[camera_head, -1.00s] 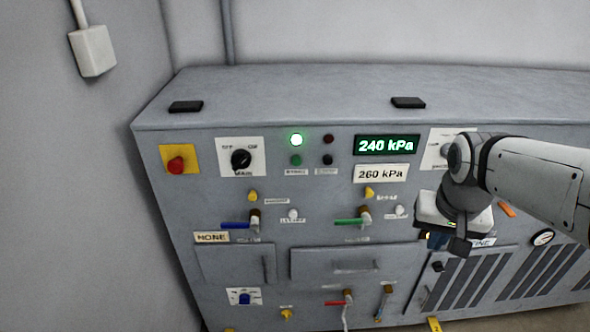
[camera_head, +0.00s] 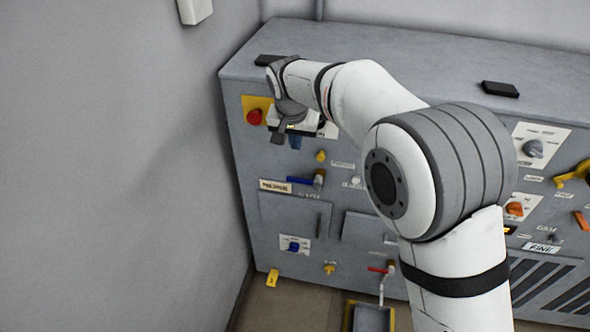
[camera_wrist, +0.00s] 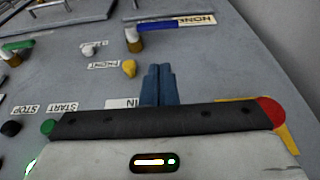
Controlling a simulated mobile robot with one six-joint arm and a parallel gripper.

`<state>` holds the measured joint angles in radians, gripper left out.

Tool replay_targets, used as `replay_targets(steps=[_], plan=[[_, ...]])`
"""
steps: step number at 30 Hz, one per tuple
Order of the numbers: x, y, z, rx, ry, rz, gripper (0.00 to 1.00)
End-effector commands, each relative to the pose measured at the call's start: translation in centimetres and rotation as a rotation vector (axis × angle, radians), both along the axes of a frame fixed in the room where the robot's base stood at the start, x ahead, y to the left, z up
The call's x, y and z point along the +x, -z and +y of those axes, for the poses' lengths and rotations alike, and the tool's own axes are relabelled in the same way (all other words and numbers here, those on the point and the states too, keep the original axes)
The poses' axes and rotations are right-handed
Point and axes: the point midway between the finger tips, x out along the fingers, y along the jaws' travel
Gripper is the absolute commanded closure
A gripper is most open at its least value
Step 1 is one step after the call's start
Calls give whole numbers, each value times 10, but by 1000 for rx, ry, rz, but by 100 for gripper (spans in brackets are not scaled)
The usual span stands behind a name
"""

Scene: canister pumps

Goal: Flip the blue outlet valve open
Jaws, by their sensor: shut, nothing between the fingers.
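The blue outlet valve has a blue lever (camera_head: 300,181) on a brass-coloured body (camera_head: 319,177). The lever lies level, pointing left from the body toward a label. My gripper (camera_head: 294,142) is above the lever in the head view, before the upper left panel, beside the red button. Its blue fingers (camera_wrist: 159,72) are shut together and empty, apart from the lever. My gripper hides part of the upper panel.
A yellow knob (camera_head: 321,155) and a white knob (camera_head: 354,182) sit near the valve. The red button (camera_head: 254,117) is left of my gripper. A green lever (camera_wrist: 17,46) shows in the wrist view. A wall stands close on the left.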

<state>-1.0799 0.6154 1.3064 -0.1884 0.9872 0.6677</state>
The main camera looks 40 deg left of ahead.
Motion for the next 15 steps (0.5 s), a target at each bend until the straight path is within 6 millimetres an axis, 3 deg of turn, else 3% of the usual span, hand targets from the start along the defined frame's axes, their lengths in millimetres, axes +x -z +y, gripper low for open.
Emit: replay_targets(steps=[3, 15], plan=[[-5, 2, 8, 1, -6, -2, 100], [-4, 7, 8, 0, -5, 0, 100]])
